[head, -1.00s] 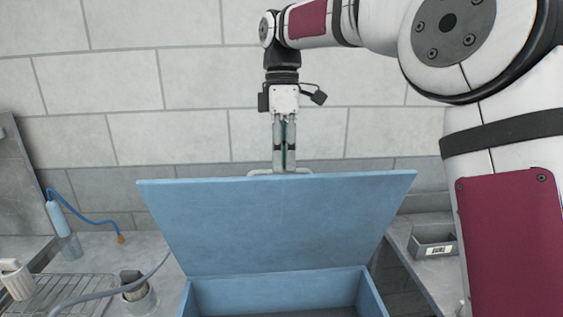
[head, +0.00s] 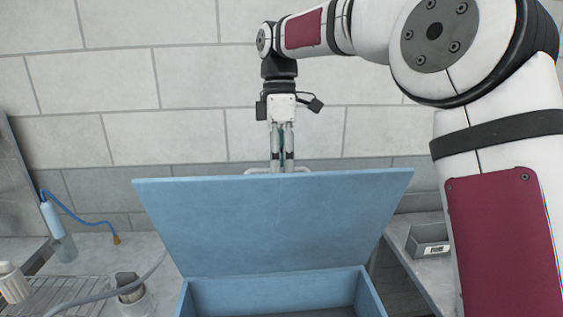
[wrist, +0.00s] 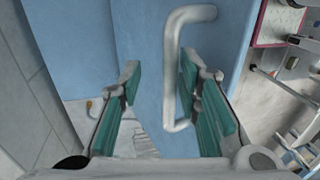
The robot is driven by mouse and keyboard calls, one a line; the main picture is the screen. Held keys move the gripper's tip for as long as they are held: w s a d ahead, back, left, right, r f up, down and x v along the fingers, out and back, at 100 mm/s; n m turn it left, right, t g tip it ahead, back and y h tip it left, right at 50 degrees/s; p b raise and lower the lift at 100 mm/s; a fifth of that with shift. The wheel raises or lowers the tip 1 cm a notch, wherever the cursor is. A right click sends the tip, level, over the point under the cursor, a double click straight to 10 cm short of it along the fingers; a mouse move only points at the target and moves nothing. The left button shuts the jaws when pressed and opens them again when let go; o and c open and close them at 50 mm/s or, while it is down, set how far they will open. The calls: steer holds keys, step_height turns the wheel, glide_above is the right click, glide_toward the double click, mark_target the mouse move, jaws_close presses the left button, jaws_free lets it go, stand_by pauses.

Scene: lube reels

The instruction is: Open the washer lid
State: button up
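The blue washer (head: 275,291) stands at the bottom centre of the head view. Its blue lid (head: 275,222) is raised and tilts back, with the box open in front of it. A pale bar handle (head: 256,171) shows just above the lid's top edge. In the wrist view the white handle (wrist: 171,70) stands off the blue lid panel. My gripper (head: 282,168) points down behind the lid's top edge. In the wrist view its teal-padded fingers (wrist: 160,100) are spread apart, with the handle between them, nearer the right finger. I cannot tell whether the right pad touches it.
A wire rack (head: 58,295), a metal cup (head: 130,290) and a bottle with a blue hose (head: 58,235) are on the left counter. A grey bin (head: 428,240) is on the right counter. A tiled wall (head: 170,85) stands behind.

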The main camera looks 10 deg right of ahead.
steer(key=v, duration=0.7)
steer(key=shift+r, duration=0.2)
steer(key=s+m, duration=0.1)
steer(key=s, duration=0.1)
steer(key=s+d+r+m+t, duration=0.1)
steer(key=s+m, duration=0.1)
steer(key=s+d+r+m+t, duration=0.1)
steer(key=s, duration=0.2)
steer(key=shift+s+r+h, duration=0.1)
steer(key=shift+s+h, duration=0.05)
steer(key=shift+h, duration=0.15)
steer(key=s+d+f+m+t, duration=0.2)
steer(key=s+d+f+m, duration=0.1)
steer(key=s, duration=0.4)
steer(key=s+d+f+m+t, duration=0.2)
steer(key=s+d+f+m, duration=0.1)
steer(key=s+f+m, duration=0.2)
steer(key=s+d+f+m+t, duration=0.1)
steer(key=s+d+f+m, duration=0.3)
steer(key=s, duration=0.5)
steer(key=shift+s+f+m+t, duration=0.35)
steer(key=shift+m+t, duration=0.05)
steer(key=shift+m, duration=0.4)
